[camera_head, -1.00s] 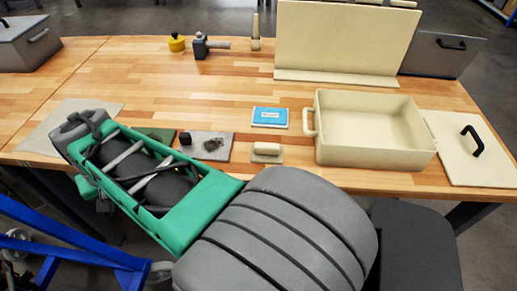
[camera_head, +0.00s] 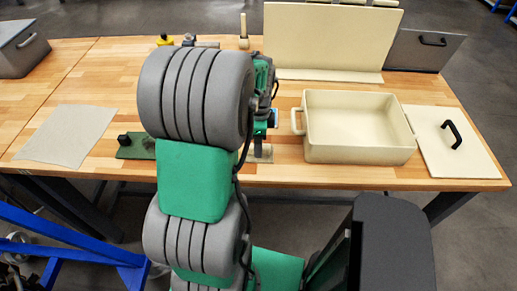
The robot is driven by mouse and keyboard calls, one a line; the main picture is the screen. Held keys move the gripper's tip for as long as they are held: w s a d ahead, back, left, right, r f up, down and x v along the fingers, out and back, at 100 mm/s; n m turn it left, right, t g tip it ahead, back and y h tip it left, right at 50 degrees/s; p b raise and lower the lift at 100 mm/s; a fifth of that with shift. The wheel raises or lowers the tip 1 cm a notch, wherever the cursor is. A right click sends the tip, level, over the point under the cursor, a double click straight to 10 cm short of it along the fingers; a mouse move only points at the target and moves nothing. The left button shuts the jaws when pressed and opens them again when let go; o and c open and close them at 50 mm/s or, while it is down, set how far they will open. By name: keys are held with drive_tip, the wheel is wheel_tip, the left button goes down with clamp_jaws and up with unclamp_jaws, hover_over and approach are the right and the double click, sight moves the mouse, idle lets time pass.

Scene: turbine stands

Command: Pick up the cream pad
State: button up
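The cream pad (camera_head: 266,157), a small block low on the table near its front edge, is mostly hidden behind my arm and gripper; only part of it shows. My gripper (camera_head: 261,146) points down over it, just left of the cream bin. I cannot tell whether the fingers touch the pad or how far apart they are.
The open cream bin (camera_head: 358,143) stands right of my gripper, with a lid with a black handle (camera_head: 458,145) beside it. A blue-topped box (camera_head: 274,117) shows partly behind my gripper. A cream upright panel (camera_head: 330,35) stands behind. A grey mat (camera_head: 66,135) lies left.

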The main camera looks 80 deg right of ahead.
wheel_tip(320, 180, down, 2)
drive_tip(key=shift+f, duration=0.1)
drive_tip(key=shift+c, duration=0.6)
clamp_jaws()
